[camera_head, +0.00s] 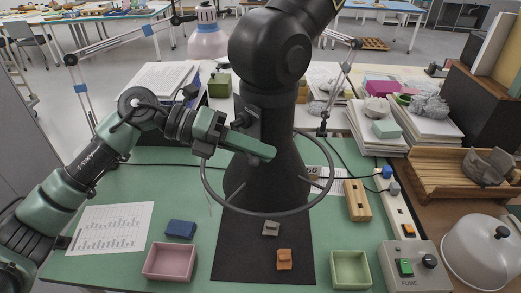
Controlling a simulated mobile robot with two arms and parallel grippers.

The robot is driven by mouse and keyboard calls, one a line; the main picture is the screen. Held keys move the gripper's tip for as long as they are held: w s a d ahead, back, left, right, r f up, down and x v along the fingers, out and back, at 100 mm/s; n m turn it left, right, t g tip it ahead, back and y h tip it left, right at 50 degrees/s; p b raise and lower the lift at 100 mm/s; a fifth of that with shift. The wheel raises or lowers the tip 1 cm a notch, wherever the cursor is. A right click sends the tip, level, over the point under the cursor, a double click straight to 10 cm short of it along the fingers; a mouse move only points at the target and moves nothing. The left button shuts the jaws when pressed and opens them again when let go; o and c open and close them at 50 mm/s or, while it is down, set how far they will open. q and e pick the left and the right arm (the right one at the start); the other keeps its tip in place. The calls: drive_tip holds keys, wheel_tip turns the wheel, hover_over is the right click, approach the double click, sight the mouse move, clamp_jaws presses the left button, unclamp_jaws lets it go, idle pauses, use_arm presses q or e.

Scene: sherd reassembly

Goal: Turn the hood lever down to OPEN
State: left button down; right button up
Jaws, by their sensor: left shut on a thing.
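The black extraction hood (264,180) hangs in the middle, with a thick jointed duct above and a flared lower part inside a thin ring (272,214). A small label (251,113) on its neck is too small to read surely. My left gripper (250,141) reaches in from the left and is at the front of the hood's neck. It is shut on the hood lever (238,122), a small dark piece mostly hidden by the green jaws. The lever's exact angle cannot be told. My right gripper is not in view.
Below on the green table lie a black mat (233,262) with two sherds (284,259), a pink tray (169,262), a blue block (181,229) and a pale green tray (350,270). A switch box (411,265) stands right. Paper stacks and a lamp stand behind.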

use_arm(q)
drive_tip(key=shift+f, duration=0.15)
idle(0.3)
drive_tip(key=c, duration=1.5)
unclamp_jaws()
drive_tip(key=b+v, duration=0.2)
drive_tip(key=v, duration=0.6)
